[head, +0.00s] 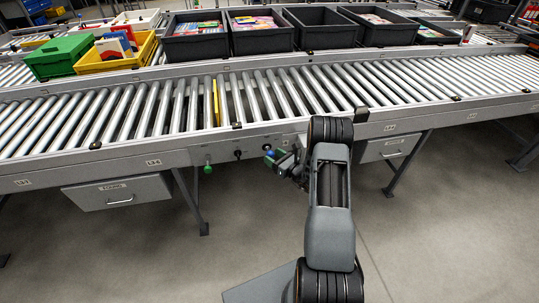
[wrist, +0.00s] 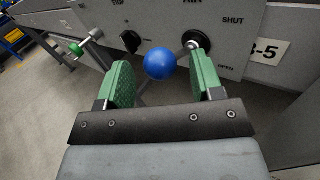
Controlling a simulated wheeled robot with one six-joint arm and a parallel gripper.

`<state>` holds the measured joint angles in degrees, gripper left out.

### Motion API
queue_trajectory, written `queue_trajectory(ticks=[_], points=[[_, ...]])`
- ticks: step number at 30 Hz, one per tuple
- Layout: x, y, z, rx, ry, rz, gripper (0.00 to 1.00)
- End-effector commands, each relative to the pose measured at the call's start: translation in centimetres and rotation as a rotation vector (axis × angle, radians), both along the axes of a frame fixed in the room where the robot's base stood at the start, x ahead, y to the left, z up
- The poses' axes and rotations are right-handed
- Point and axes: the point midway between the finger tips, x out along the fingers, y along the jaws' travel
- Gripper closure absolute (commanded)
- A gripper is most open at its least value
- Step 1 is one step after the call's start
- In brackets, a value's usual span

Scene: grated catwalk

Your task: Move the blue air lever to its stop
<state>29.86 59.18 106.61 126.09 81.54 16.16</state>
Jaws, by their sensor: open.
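The blue ball knob of the air lever (wrist: 159,63) sits in front of a grey panel in the wrist view. My gripper (wrist: 162,68) is open, with one green-padded finger on each side of the knob. A gap shows between the knob and each finger, wider on the right. In the head view the blue knob (head: 268,152) shows small at the conveyor's front side, and my gripper (head: 283,160) is beside it, partly hidden by my arm.
The panel (wrist: 205,25) carries the words SHUT and OPEN on its right. A second lever with a green knob (wrist: 75,48) is at the left; it also hangs below the conveyor rail (head: 208,169). A grey drawer (head: 118,192) and support legs are under the roller conveyor (head: 100,120).

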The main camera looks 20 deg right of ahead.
Motion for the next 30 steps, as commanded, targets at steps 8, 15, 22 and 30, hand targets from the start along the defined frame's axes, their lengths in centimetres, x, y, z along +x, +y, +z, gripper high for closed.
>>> queue_trajectory(ticks=[8,15,22,30], points=[[1.9,0.8,0.0,-0.001,0.0,0.0,0.39],[2.1,0.9,0.0,0.0,0.0,-0.001,0.39],[2.1,0.9,0.0,0.0,0.001,-0.001,0.52],[2.1,1.0,0.0,0.0,0.001,0.003,0.78]])
